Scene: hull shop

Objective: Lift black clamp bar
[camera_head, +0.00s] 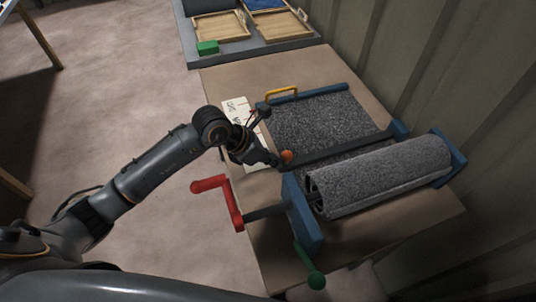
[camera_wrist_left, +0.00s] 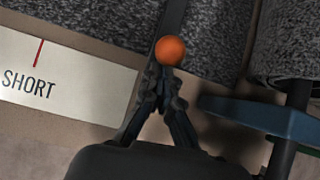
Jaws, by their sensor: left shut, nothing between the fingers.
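The black clamp bar (camera_head: 340,148) lies across the grey carpet, with an orange ball knob (camera_head: 287,156) at its near left end. In the left wrist view the bar (camera_wrist_left: 173,18) runs up from the orange knob (camera_wrist_left: 170,50). My left gripper (camera_head: 278,161) is at the knob end of the bar. In the left wrist view its fingertips (camera_wrist_left: 164,76) are shut together just below the knob, with nothing between them. I cannot tell whether they touch the knob. My right gripper is not in view.
A carpet roll (camera_head: 385,172) sits in a blue frame (camera_head: 303,212) with a red crank (camera_head: 220,195) and green-knobbed lever (camera_head: 312,272). A yellow handle (camera_head: 281,91) is at the far edge. A white "SHORT" card (camera_wrist_left: 60,75) lies beside the carpet. Trays (camera_head: 220,26) stand behind.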

